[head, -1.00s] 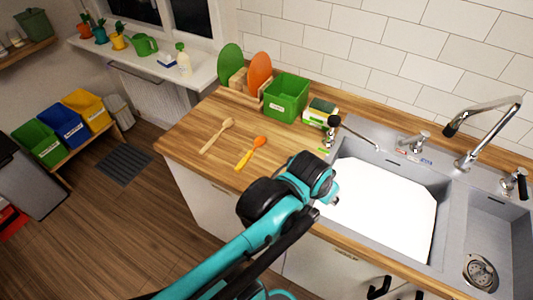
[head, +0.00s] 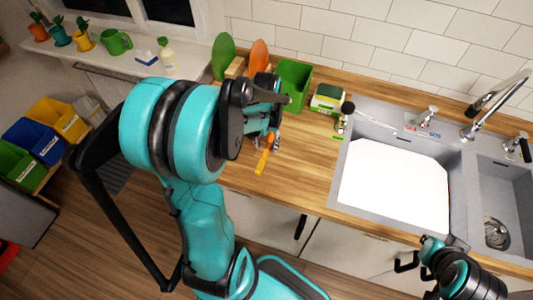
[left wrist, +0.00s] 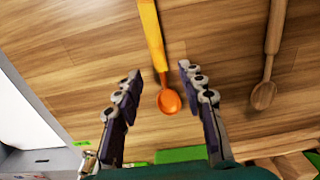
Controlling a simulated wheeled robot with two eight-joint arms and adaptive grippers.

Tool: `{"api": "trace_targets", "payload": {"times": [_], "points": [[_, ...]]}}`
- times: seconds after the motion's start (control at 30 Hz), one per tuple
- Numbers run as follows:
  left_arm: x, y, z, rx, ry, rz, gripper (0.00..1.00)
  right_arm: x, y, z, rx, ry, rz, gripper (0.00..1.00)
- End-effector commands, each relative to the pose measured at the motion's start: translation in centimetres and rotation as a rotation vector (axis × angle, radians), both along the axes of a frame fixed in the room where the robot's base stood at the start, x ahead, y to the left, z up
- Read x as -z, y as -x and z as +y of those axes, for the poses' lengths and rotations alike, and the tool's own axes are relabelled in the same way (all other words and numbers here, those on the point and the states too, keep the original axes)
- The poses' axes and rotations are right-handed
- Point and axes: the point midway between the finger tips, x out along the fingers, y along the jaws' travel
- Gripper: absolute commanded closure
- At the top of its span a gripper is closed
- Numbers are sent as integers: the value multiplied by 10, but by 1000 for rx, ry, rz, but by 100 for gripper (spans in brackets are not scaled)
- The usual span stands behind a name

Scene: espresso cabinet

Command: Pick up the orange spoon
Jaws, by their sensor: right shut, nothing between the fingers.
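The orange spoon (head: 262,162) lies on the wooden counter, its handle partly yellow; in the head view my left gripper hides part of it. My left gripper (head: 271,137) is above the spoon, pointing down. Its fingers (left wrist: 160,75) are apart, with no visible contact with the spoon. My right gripper (head: 408,270) is shut and empty at the lower right, in front of the sink cabinet.
A green bin (head: 293,84), a sponge box (head: 327,98) and green and orange boards (head: 223,56) stand behind. The sink (head: 452,170) is to the right. The counter between spoon and sink is clear.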

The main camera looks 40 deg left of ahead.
Motion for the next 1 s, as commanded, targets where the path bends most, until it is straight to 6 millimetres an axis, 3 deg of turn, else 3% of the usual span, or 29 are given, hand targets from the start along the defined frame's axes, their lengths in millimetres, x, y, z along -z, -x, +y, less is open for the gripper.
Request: {"api": "trace_targets", "payload": {"times": [0.03,0.2,0.47,0.5,0.63,0.67,1.0], "points": [[13,-1,1,0,0,0,60,7,0,0,0,0,0,100],[33,-1,1,0,0,-1,60,15,0,0,0,0,0,100],[35,-1,1,0,0,-1,60,14,0,0,0,0,0,100],[35,-1,1,0,0,-1,63,14,0,0,0,0,0,100],[35,-1,1,0,0,-1,97,14,0,0,0,0,0,100],[35,-1,1,0,0,-1,100,14,0,0,0,0,0,100],[35,-1,1,0,0,-1,100,14,0,0,0,0,0,100]]}}
